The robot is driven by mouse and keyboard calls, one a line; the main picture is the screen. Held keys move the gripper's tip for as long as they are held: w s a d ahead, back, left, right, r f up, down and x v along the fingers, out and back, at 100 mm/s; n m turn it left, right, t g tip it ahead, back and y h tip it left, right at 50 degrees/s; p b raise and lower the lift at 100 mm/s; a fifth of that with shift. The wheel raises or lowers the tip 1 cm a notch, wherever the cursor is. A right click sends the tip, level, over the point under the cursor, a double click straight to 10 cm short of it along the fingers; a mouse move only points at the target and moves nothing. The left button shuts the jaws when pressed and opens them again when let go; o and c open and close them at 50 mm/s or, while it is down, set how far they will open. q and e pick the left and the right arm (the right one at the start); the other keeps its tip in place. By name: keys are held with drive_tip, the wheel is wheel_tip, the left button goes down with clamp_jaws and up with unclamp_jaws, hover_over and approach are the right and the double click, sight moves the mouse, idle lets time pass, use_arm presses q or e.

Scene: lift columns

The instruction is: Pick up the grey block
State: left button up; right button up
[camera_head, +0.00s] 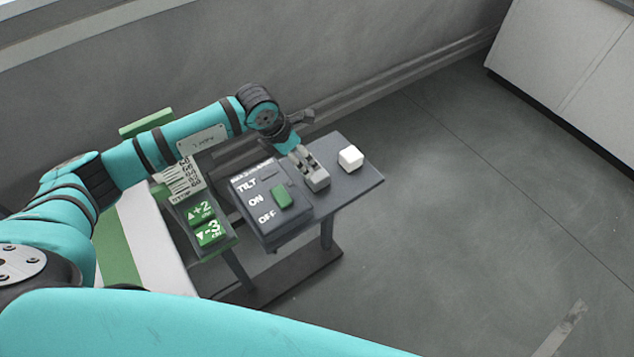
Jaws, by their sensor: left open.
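A small pale block (350,158), light grey to nearly white, sits on the dark table (366,179) near its right end. It is the only loose block I can make out clearly. My left gripper (316,180) is over the table just left of the block, pointing down and apart from it. Its grey fingers are open, and I see nothing clearly held between them. The small gap under the fingertips is hard to judge. My right gripper is not in view.
A dark control panel (247,200) marked TILT, ON and OFF, with a green switch (282,196), stands left of the gripper. Green +2 and -3 buttons (204,223) are further left. A wall runs behind. The floor (450,230) at the right is clear.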

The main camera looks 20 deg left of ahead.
sight(318, 172)
use_arm(q)
drive_tip(key=b+x, duration=0.4)
drive_tip(key=x, duration=0.3)
drive_tip(key=shift+w+d+f, duration=0.15)
drive_tip(key=shift+d+f, duration=0.05)
drive_tip(key=shift+f, duration=0.1)
drive_tip(key=b+x, duration=0.3)
drive_tip(key=x, duration=0.1)
drive_tip(key=shift+d+f+b, duration=0.15)
drive_tip(key=shift+d+b, duration=0.05)
drive_tip(key=shift+b, duration=0.15)
drive_tip(key=shift+w+d+f, duration=0.15)
drive_tip(key=shift+f, duration=0.2)
drive_tip(key=shift+r, duration=0.1)
drive_tip(key=shift+c, duration=1.3)
clamp_jaws()
drive_tip(key=shift+r, duration=0.15)
